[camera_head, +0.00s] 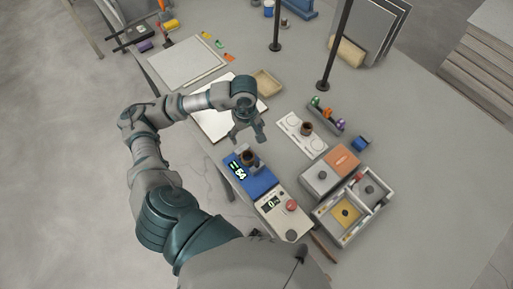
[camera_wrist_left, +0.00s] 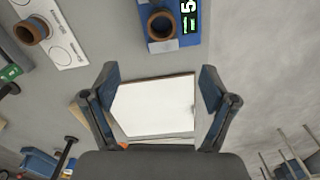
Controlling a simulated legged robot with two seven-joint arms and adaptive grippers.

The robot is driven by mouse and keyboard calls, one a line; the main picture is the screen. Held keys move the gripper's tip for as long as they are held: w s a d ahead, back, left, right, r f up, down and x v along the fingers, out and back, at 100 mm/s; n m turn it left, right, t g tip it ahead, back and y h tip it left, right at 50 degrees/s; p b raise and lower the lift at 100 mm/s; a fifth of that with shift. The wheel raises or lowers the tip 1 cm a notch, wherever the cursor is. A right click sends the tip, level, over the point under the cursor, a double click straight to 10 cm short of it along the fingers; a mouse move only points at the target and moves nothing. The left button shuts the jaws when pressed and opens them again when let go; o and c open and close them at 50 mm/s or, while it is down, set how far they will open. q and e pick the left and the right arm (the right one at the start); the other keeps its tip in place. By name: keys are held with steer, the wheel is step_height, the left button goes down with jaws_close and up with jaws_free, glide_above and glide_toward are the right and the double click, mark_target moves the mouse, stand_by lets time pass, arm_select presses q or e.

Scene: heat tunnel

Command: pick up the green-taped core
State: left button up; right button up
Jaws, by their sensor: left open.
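A brown core (camera_head: 248,157) stands on the blue scale (camera_head: 262,183), whose display has green digits. The core also shows in the left wrist view (camera_wrist_left: 161,26). A second brown core (camera_head: 306,129) stands on a white plate (camera_head: 291,122) with round marks; it also shows in the wrist view (camera_wrist_left: 30,32). I cannot make out green tape on either core. My left gripper (camera_head: 247,138) is open and empty, just behind the core on the scale in the head view. Its fingers (camera_wrist_left: 160,75) are apart in the wrist view, with the core beyond them. My right gripper is not in view.
A rack (camera_head: 325,116) holds green, orange and purple items. A divided tray (camera_head: 348,215), a grey-and-orange box (camera_head: 331,173) and a control box with a red button (camera_head: 284,215) stand nearby. Two black posts rise behind. The table's right side is clear.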

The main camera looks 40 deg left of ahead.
arm_select(q)
glide_above(248, 155)
steer(key=f, duration=0.8)
steer(key=shift+s+a+p, duration=0.2)
steer(key=shift+s+p, duration=0.1)
steer(key=f, duration=0.5)
steer(key=shift+w+d+p, duration=0.15)
steer(key=shift+w+p, duration=0.05)
steer(key=shift+p, duration=0.1)
step_height(248, 155, down, 4)
steer(key=shift+w+r+p, duration=0.1)
steer(key=shift+r+p, duration=0.05)
steer(key=shift+p, duration=0.2)
steer(key=shift+f, duration=0.3)
steer(key=c, duration=1.1)
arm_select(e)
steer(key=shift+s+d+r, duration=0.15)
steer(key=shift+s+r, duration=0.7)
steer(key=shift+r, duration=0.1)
arm_select(q)
steer(key=shift+r, duration=0.1)
